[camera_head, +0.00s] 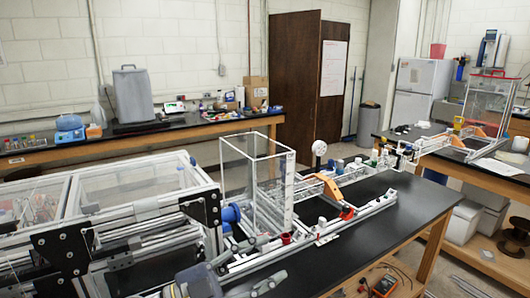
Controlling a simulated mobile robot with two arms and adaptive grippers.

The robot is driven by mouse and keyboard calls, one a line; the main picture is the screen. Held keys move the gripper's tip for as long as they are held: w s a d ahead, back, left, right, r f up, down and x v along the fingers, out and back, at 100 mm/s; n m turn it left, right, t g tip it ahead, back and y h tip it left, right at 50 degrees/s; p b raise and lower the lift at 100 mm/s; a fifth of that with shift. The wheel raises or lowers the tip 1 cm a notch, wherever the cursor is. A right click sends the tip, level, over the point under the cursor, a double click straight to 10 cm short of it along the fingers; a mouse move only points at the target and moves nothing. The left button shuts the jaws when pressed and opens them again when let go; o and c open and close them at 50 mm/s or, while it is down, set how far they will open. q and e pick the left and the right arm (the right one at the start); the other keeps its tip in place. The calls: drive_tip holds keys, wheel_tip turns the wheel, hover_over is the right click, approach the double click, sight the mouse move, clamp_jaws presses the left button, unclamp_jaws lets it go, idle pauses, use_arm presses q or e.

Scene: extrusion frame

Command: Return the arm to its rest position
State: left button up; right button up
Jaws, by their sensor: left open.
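My left gripper (246,273) is at the bottom edge of the head view, left of centre, and partly cut off. It is open, and I see nothing between its fingers. It appears in front of the near end of the extrusion frame (352,212), a long metal rail assembly on the black bench (395,232). I cannot tell whether it touches the frame. My right gripper is not in view.
A clear open box (262,180) and an orange bracket (330,188) stand along the frame. A large clear-panelled metal enclosure (135,185) fills the left. The bench's front right surface is mostly bare. An orange meter (385,285) sits lower, below the bench edge.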

use_arm(q)
drive_tip(key=w+a+n+t+y, duration=0.4)
drive_tip(key=a+n+t+y, duration=0.6)
drive_tip(key=n+t, duration=0.25)
drive_tip(key=s+a+f+n+g+y, duration=0.2)
drive_tip(key=a+f+n+y, duration=0.25)
drive_tip(key=f, duration=0.35)
drive_tip(key=s+a+f+n+g+y, duration=0.25)
drive_tip(key=a+f+n+y, duration=0.2)
drive_tip(key=f, duration=0.35)
drive_tip(key=s+f+m+g, duration=0.1)
drive_tip(key=s+f+g, duration=0.6)
drive_tip(key=s, duration=0.5)
drive_tip(key=s+f+m+g, duration=0.1)
drive_tip(key=s+f+g, duration=0.5)
drive_tip(key=s+f, duration=0.5)
wheel_tip(320, 180, down, 28)
drive_tip(key=s+a+r+b, duration=0.1)
drive_tip(key=s+b, duration=0.1)
drive_tip(key=b, duration=0.1)
drive_tip(key=s+a+f+g+b, duration=0.2)
drive_tip(key=s+a+f, duration=0.1)
drive_tip(key=s+f, duration=1.3)
wheel_tip(320, 180, down, 3)
drive_tip(key=shift+s, duration=0.4)
